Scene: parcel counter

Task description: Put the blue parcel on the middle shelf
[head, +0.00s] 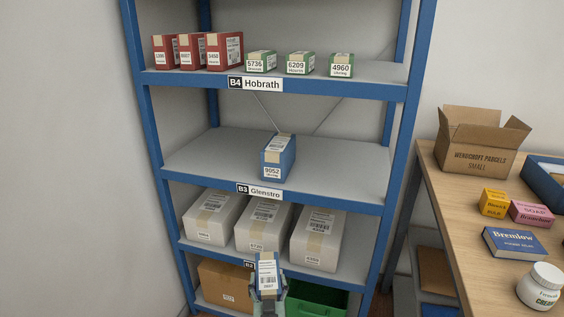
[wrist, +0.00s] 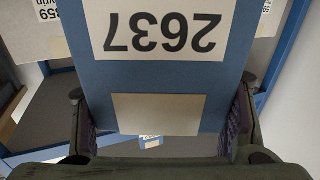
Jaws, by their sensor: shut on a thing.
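My gripper (head: 269,289) is shut on a blue parcel (head: 268,270) with a white label, low in front of the shelf unit in the head view. In the wrist view the parcel (wrist: 215,80) fills the middle, with the number 2637 upside down, between the two fingers (wrist: 160,120).
Grey shelf space is free left and right of parcel 9952. The top shelf (head: 380,72) bears red and green boxes. Large white parcels (head: 318,238) stand on the shelf below. A green crate (head: 318,298) and a brown carton (head: 226,286) are lowest. A table (head: 455,225) with goods stands right.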

